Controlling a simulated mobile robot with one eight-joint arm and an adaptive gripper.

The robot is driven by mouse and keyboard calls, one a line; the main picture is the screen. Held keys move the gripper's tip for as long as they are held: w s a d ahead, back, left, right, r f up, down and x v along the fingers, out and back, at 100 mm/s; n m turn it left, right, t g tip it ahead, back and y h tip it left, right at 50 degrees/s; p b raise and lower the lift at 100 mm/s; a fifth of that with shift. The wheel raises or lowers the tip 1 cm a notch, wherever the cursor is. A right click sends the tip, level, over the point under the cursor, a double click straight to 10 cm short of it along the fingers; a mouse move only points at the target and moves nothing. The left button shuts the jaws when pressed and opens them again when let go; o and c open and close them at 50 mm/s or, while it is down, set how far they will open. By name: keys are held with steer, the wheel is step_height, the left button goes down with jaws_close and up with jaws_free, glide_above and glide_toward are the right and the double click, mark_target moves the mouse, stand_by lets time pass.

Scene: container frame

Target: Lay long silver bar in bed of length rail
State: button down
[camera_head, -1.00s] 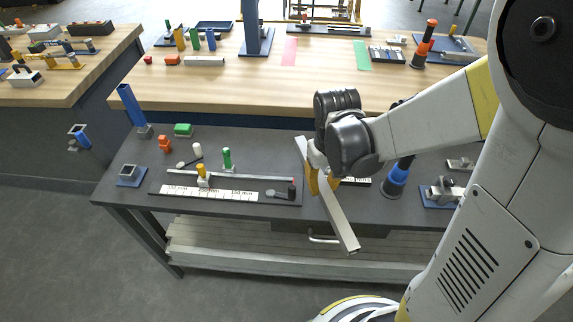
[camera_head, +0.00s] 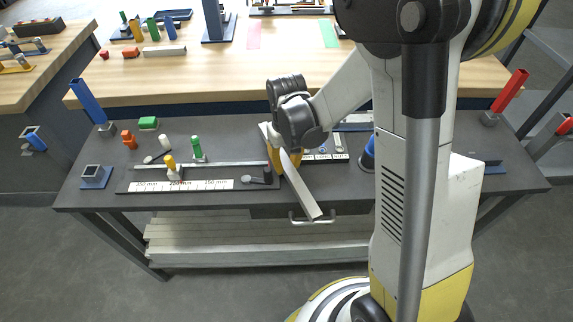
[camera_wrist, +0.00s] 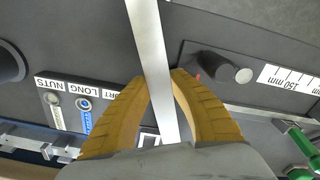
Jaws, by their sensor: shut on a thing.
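My gripper (camera_head: 287,160) is shut on the long silver bar (camera_head: 304,194) and holds it above the dark bench. The bar slants from upper left to lower right in the head view, its near end out past the bench's front edge. In the wrist view the bar (camera_wrist: 148,42) runs between the two yellow fingers (camera_wrist: 160,82). The length rail (camera_head: 130,186) lies on the bench to the left of my gripper, with a white millimetre scale and a yellow-topped slider (camera_head: 171,165). In the wrist view its dark end (camera_wrist: 222,68) is right of the bar.
A green-topped peg (camera_head: 197,148), an orange piece (camera_head: 129,139) and a green block (camera_head: 148,123) stand behind the rail. A square blue socket (camera_head: 95,176) is at its left. A label strip (camera_head: 325,158) lies right of my gripper. A drawer handle (camera_head: 310,217) is below the bench edge.

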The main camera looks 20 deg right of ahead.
mark_target(287, 164)
steer(key=shift+f, duration=0.2)
steer(key=c, duration=1.3)
jaws_free()
steer(key=shift+o, duration=0.2)
steer(key=shift+r, duration=0.1)
step_height(287, 164, up, 12)
steer(key=p, duration=0.4)
steer(key=s+r+t, duration=0.7)
steer(key=s+r, duration=0.4)
steer(key=s, duration=0.1)
steer(key=shift+s+r+m, duration=0.3)
steer(key=shift+s+m, duration=0.1)
